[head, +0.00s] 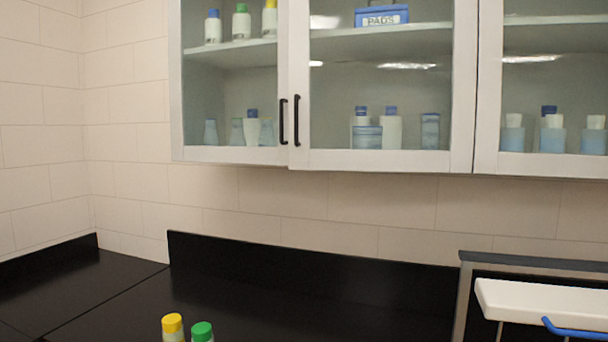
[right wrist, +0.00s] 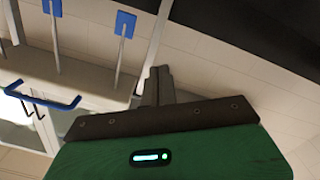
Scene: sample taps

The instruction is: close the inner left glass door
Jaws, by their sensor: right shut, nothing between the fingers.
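The wall cabinet's glass doors have white frames in the head view. The leftmost door (head: 230,154) and the middle door (head: 385,160) meet at two black vertical handles, the left handle (head: 283,122) and the right handle (head: 297,120). Another door (head: 545,166) is cut off at the right. The middle door's lower edge sits slightly lower than the leftmost door's; I cannot tell whether it is fully shut. My right gripper (right wrist: 160,74) is shut and empty in the right wrist view, with no door between its fingers. My left gripper is out of view.
Bottles and a blue PADS box (head: 381,15) stand behind the glass. A yellow-capped bottle (head: 172,324) and green-capped bottle (head: 202,330) stand at the bottom. A white fixture (head: 540,303) with a blue handle (head: 580,331) is lower right. The black counter (head: 110,285) looks mostly clear.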

